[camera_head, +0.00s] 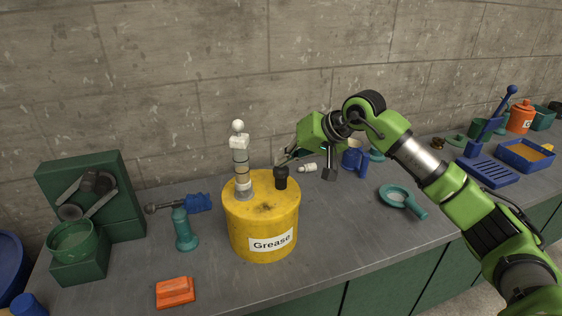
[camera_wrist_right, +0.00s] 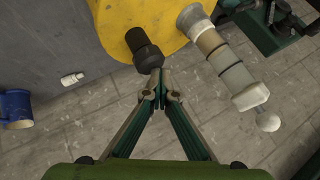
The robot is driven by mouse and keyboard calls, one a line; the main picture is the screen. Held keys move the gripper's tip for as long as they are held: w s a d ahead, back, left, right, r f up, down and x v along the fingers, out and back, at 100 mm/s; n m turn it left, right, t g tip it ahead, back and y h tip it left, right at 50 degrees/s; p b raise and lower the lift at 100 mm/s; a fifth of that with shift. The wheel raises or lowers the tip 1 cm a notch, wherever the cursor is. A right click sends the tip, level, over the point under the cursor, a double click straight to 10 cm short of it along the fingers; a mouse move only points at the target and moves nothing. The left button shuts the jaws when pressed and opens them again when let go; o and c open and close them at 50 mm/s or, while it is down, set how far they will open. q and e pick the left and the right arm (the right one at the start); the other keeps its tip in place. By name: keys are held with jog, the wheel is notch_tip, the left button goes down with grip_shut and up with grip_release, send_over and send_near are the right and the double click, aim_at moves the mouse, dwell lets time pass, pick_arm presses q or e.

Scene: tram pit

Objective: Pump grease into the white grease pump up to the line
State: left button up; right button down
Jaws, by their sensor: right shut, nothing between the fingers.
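The white grease pump (camera_head: 240,160) stands upright on top of the yellow grease drum (camera_head: 262,232), toward the left of its lid. It has a white ball on top and a clear, greyish middle section. It also shows in the right wrist view (camera_wrist_right: 222,62). A black knob (camera_head: 281,178) stands on the right part of the lid. My right gripper (camera_head: 281,164) is shut and empty, its fingertips at the top of the knob. In the right wrist view the fingertips (camera_wrist_right: 158,74) overlap the knob's end (camera_wrist_right: 147,52); I cannot tell whether they touch. My left gripper is not in view.
A small white bottle (camera_head: 308,168) and blue mug (camera_head: 354,160) stand right of the drum. A green machine (camera_head: 118,190) stands far left. Bench front is mostly clear.

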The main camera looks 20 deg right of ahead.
aim_at(284, 168)
jog(key=shift+r+p, duration=0.7)
jog(key=shift+r, duration=0.95)
notch_tip(284, 168, up, 5)
jog(key=p, duration=0.2)
jog(key=shift+p, duration=0.35)
